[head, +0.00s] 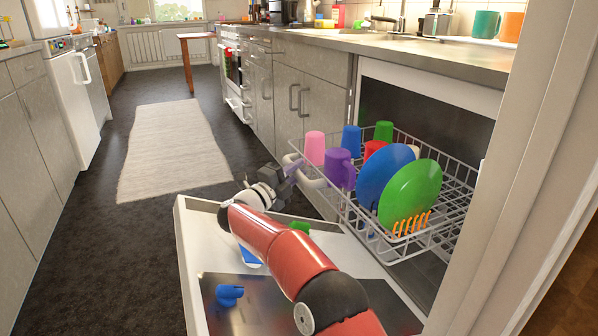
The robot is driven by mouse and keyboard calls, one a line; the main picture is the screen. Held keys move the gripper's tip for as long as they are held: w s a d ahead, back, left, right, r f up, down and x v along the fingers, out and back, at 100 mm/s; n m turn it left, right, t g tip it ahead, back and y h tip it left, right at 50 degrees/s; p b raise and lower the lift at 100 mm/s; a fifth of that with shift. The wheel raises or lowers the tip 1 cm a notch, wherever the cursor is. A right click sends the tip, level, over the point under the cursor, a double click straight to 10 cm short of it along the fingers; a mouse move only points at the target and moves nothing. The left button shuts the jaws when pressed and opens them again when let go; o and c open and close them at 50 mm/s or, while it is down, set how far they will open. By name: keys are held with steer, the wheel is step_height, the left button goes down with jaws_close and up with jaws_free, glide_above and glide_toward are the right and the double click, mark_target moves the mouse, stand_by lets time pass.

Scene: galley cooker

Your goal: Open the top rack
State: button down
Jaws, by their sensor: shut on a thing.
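The top rack (458,190) is a grey wire basket, drawn out of the open dishwasher over its lowered door (188,262). It holds several cups, a blue plate (383,178) and a green plate (410,193), with orange prongs by the green plate. A pale rail (316,183) runs along its front. My gripper (292,171) is at this front rail beside the purple mug (340,169), shut on it. The fingertips are small, and their exact contact is hard to see. My red arm crosses over the door and hides part of it.
A blue item (229,295) lies on the lowered door, and a green item (299,227) shows behind my arm. Cabinets and the counter (400,52) stand along the right. The dark floor with a pale rug (172,150) is clear to the left.

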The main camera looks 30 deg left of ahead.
steer(key=shift+f, duration=0.2)
steer(key=c, duration=1.5)
jaws_free()
steer(key=shift+o, duration=1.1)
steer(key=shift+r, duration=0.1)
steer(key=v, duration=0.7)
steer(key=shift+s, duration=0.35)
steer(key=shift+a, duration=0.1)
